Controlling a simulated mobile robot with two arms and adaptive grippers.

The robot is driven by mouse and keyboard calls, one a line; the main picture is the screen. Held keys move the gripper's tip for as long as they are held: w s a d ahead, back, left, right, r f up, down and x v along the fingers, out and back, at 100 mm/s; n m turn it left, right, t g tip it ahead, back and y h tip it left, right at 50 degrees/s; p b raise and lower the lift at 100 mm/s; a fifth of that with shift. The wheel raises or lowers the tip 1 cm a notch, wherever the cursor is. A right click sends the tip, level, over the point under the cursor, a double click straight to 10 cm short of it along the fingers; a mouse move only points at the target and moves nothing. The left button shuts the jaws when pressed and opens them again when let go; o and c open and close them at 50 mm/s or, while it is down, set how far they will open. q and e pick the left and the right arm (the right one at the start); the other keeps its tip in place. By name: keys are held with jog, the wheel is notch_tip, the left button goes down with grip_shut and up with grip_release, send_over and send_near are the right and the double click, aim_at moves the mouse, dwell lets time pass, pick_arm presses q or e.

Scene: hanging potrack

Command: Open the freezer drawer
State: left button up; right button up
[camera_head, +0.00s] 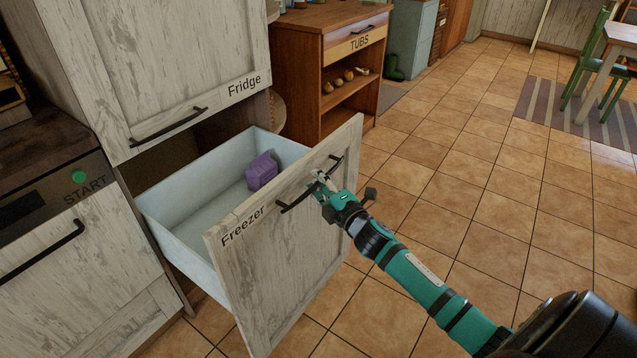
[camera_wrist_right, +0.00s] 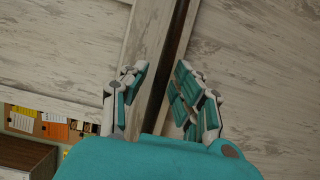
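The freezer drawer (camera_head: 287,262), with a weathered white front labelled "Freezer", stands pulled well out from the cabinet. Its pale blue inside shows, with a purple block-shaped item (camera_head: 262,171) in it. A thin dark handle (camera_head: 296,200) runs along the upper front. My right gripper (camera_head: 322,184) is at the middle of this handle. My left gripper is not in view.
The fridge door (camera_head: 175,60) above is shut. An appliance with a "START" button (camera_head: 79,176) is at the left. A wooden "TUBS" cabinet (camera_head: 295,75) stands behind the drawer. Tiled floor (camera_head: 480,200) to the right is clear, with a table and green chair farther off.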

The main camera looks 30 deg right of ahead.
jog(key=shift+o, duration=0.4)
jog(key=shift+s, duration=0.1)
jog(key=shift+s+f, duration=0.1)
jog(key=shift+s, duration=0.2)
jog(key=s, duration=1.1)
jog(key=shift+s, duration=0.15)
